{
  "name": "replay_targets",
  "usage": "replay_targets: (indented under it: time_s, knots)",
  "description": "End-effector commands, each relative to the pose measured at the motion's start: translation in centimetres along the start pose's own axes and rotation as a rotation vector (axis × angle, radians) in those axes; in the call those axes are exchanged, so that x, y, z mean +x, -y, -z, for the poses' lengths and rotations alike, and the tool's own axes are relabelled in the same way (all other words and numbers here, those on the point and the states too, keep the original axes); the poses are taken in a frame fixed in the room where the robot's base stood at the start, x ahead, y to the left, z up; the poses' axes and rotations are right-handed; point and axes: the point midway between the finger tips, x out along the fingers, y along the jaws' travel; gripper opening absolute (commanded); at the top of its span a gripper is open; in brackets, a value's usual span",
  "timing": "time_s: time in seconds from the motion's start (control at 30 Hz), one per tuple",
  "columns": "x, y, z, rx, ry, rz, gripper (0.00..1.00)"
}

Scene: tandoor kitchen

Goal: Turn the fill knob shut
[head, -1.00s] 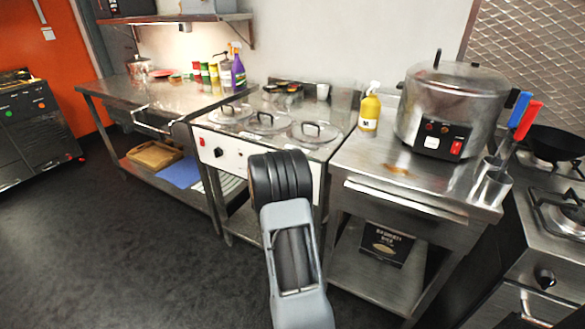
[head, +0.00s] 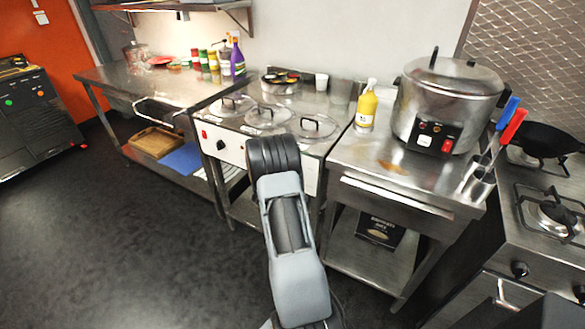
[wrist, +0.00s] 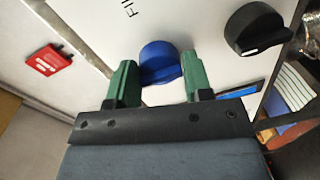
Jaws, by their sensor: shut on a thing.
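The fill knob is blue (wrist: 160,64) and sits on a white panel (wrist: 190,25) in the wrist view, beside partly visible lettering that starts "FI". My gripper (wrist: 160,80) has its green fingers on either side of the knob and is shut on it. A ridge on the knob runs across between the fingers. In the head view, my arm hides the gripper and the knob in front of the counter unit's white front (head: 231,150).
A black knob (wrist: 257,30) is on the panel to the right, and a red switch (wrist: 55,60) to the left. Lidded wells (head: 268,118) top the unit. A yellow spray bottle (head: 366,107) and a large steel cooker (head: 447,95) stand on the right counter.

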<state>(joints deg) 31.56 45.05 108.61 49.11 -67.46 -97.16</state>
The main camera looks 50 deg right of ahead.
Motion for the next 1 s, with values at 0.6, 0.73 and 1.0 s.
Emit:
replay_targets:
  time_s: [0.6, 0.73, 1.0]
  knots:
    - [0.11, -0.27, 0.02, -0.037, 0.004, -0.006, 0.23]
    - [0.09, -0.25, 0.04, -0.037, 0.004, -0.006, 0.56]
    - [0.00, -0.12, 0.10, -0.038, 0.002, -0.003, 0.70]
